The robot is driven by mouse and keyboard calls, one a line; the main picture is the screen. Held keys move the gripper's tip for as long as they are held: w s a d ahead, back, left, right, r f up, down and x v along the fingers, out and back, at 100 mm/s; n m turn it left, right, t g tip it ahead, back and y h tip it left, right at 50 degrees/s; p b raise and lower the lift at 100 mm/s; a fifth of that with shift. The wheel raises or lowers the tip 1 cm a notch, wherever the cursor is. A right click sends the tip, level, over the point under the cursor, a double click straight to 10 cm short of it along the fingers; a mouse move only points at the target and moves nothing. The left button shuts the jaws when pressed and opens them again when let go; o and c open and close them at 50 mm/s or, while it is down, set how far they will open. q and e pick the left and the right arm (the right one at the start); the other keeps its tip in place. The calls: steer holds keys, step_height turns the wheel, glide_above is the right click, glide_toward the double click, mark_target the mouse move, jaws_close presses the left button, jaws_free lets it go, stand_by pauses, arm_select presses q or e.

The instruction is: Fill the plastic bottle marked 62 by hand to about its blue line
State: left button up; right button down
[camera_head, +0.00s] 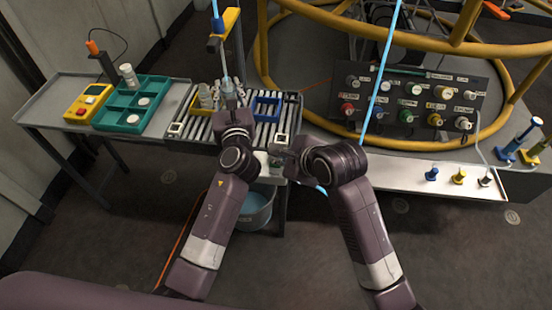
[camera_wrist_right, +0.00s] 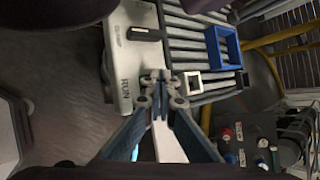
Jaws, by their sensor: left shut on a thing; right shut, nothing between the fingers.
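My left gripper (camera_head: 232,112) reaches over the roller table and is shut on a pale bottle (camera_head: 228,98) that stands below the filling spout (camera_head: 217,42). The arm hides the lower part of the bottle. I cannot read a number on it, nor see its blue line or fill level. My right gripper (camera_wrist_right: 160,82) is shut and empty, with its fingertips at the edge of a grey control box (camera_wrist_right: 128,58) marked RUN, which has a black lever (camera_wrist_right: 144,34). I cannot tell whether they touch the box.
A blue frame (camera_head: 266,108) sits on the rollers (camera_head: 186,128). A teal tray (camera_head: 118,121) and a yellow device (camera_head: 89,101) are at the left. A bucket (camera_head: 258,212) stands below; a valve panel (camera_head: 412,99) is at right.

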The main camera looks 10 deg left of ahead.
steer(key=shift+r, duration=0.9)
steer(key=shift+r, duration=0.1)
steer(key=shift+r, duration=2.4)
steer(key=shift+r, duration=0.1)
